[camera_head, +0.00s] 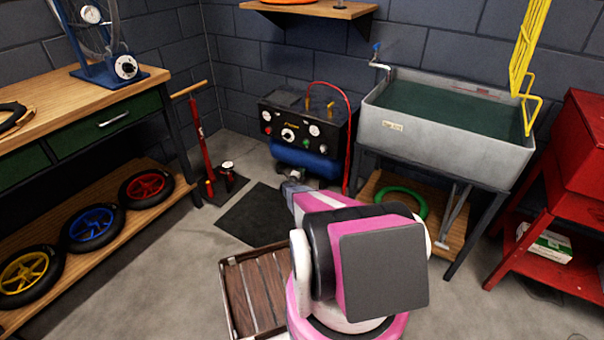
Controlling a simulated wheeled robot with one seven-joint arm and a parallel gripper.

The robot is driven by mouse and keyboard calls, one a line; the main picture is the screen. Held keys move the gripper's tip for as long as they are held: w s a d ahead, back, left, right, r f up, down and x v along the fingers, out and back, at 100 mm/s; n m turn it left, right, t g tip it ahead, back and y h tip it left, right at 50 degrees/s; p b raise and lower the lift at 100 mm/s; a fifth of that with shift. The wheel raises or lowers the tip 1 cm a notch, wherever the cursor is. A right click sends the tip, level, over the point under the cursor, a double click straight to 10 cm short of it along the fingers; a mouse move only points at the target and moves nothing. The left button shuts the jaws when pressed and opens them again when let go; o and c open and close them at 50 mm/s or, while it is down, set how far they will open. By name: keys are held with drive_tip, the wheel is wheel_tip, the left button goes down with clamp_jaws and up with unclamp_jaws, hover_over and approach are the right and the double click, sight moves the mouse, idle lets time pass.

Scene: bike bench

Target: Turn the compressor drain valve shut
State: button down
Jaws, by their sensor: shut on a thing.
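The compressor (298,128) stands against the back wall, with a black panel of gauges and knobs on top and a blue tank (308,158) below. My arm reaches toward its lower front. My gripper (288,184) is at the low front of the compressor, under the blue tank, small and partly hidden by my own arm. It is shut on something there. The drain valve itself cannot be made out; it is hidden at the gripper, and its angle cannot be seen.
A grey sink (440,138) stands right of the compressor, with a green hose (402,200) below. A red floor pump (195,140) stands left. A wooden crate (252,292) lies near my arm. A dark mat (250,215) covers floor before the compressor. A red cabinet (575,150) is far right.

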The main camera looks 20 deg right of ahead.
drive_tip(key=shift+s, duration=0.1)
drive_tip(key=c, duration=1.2)
unclamp_jaws()
drive_tip(key=shift+o, duration=0.2)
drive_tip(key=shift+a, duration=0.1)
drive_tip(key=v, duration=1)
drive_tip(key=shift+s+a, duration=0.2)
drive_tip(key=shift+s, duration=0.05)
